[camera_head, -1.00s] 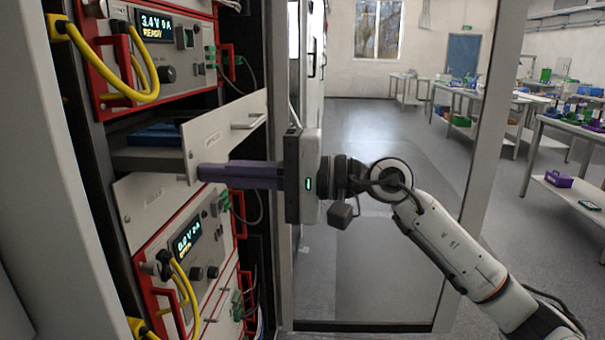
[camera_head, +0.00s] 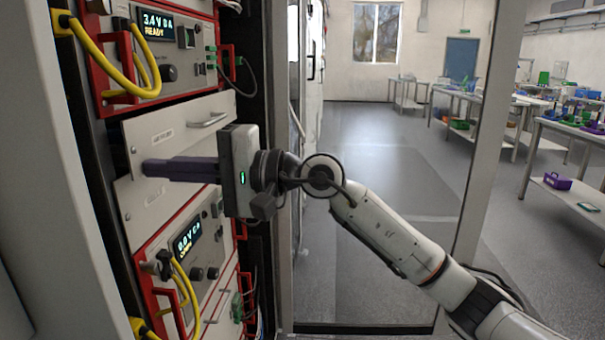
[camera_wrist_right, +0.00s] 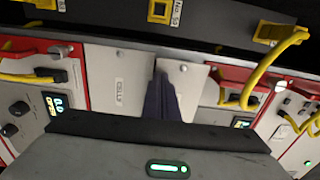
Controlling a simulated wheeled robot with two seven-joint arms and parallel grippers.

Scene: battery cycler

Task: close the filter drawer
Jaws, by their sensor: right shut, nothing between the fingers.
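The filter drawer (camera_head: 180,135) is a pale grey front panel with a handle (camera_head: 208,119), between two red-framed units in the rack. It looks pushed in, close to flush with the rack; a small remaining gap cannot be judged. My right gripper (camera_head: 146,168) is shut and empty, its purple fingertips at the lower part of the drawer front, seemingly touching it. In the right wrist view the shut fingers (camera_wrist_right: 163,95) point at a pale panel (camera_wrist_right: 130,85). My left gripper is not in view.
The upper unit (camera_head: 165,50) has yellow cables (camera_head: 140,92) looping out in front. The lower unit (camera_head: 190,240) also has yellow cables. A glass door frame (camera_head: 475,150) stands open at right. The floor beyond is clear, with work tables (camera_head: 570,130) far right.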

